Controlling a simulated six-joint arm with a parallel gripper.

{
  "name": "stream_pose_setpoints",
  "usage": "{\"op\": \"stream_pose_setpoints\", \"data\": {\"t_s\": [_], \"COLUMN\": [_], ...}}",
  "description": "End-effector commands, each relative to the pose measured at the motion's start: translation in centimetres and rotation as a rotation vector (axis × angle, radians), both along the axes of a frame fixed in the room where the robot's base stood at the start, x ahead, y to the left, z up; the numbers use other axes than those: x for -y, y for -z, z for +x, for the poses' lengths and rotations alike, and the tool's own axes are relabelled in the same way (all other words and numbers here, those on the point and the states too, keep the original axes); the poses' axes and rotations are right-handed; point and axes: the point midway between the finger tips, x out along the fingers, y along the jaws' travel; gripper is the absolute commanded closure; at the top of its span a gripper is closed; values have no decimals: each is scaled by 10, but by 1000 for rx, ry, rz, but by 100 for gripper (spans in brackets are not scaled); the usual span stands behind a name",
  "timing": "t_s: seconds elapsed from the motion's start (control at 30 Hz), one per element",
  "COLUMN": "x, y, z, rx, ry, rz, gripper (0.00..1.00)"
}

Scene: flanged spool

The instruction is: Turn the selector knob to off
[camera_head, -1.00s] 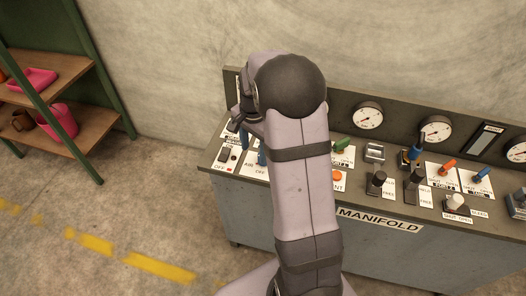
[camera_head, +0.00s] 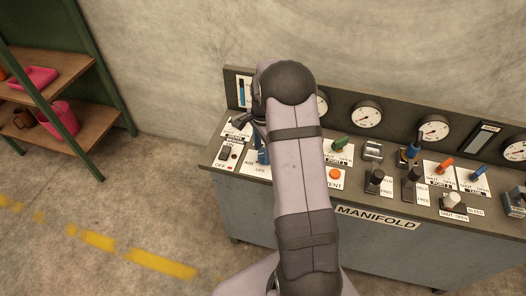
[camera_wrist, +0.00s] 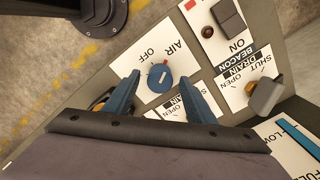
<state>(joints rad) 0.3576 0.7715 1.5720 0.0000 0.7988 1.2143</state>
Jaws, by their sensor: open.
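The selector knob (camera_wrist: 159,78) is a round blue knob with a white line across its face and a small red mark at its upper edge. It sits on a white plate (camera_wrist: 140,62) lettered AIR and OFF in the wrist view. The red mark lies nearer AIR than OFF. My gripper (camera_wrist: 160,74) is open, with one blue finger on each side of the knob in the picture. A gap shows on both sides; the height of the fingertips above the panel is unclear. In the head view my gripper (camera_head: 258,148) is partly hidden by my arm, over the panel's left end.
A beacon switch (camera_wrist: 228,18) and a grey drain handle (camera_wrist: 265,95) lie to the right of the knob in the wrist view. Gauges (camera_head: 367,114), levers and an orange button (camera_head: 335,174) spread along the panel in the head view. Shelves (camera_head: 75,92) stand far left.

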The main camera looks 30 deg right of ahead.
Motion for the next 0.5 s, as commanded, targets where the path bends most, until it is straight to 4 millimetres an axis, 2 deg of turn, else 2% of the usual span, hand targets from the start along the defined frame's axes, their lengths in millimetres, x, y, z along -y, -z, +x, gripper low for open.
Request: {"op": "stream_pose_setpoints", "data": {"t_s": [0.2, 0.5], "x": [0, 0], "y": [17, 22], "z": [0, 0], "rx": [-1, 1], "ry": [-1, -1], "rz": [0, 0], "gripper": [50, 50]}}
